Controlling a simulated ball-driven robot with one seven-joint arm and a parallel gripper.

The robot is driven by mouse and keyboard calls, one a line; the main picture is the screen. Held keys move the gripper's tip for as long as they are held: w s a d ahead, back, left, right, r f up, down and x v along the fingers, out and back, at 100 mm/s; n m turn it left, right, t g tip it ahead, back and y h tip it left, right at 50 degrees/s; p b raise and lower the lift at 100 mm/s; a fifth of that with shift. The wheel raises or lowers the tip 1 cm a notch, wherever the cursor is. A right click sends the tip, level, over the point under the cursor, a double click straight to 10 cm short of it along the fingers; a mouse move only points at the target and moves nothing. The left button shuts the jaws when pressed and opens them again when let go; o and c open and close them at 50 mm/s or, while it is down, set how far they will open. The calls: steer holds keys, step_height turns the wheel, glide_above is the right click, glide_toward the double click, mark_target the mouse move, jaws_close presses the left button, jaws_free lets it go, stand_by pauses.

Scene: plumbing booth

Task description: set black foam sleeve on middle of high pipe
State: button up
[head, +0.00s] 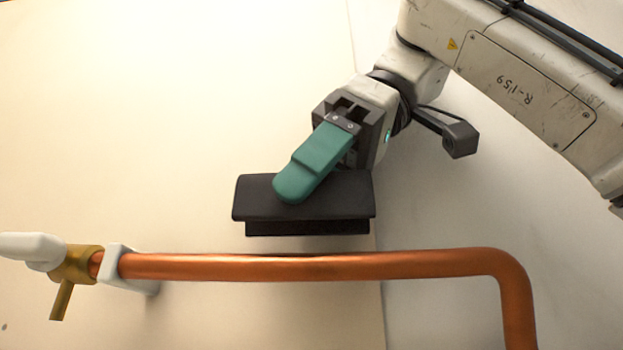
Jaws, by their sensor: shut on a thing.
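The black foam sleeve (305,208) is in the head view, held level above the copper pipe in the picture, with a gap between them. Its long dark lower edge faces the pipe. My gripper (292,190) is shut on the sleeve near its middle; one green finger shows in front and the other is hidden. The high copper pipe (300,267) runs across the lower part of the view and bends down at the right. The sleeve lies over the middle stretch of the pipe in the picture; the depth between them is hard to tell.
A brass valve (75,264) with a white handle (32,249) sits at the pipe's left end. A white clip (117,266) holds the pipe beside it. A pale wall stands behind. The pipe between clip and bend is bare.

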steer(key=shift+f, duration=0.1)
steer(key=shift+f, duration=2.65)
steer(key=o, duration=1.2)
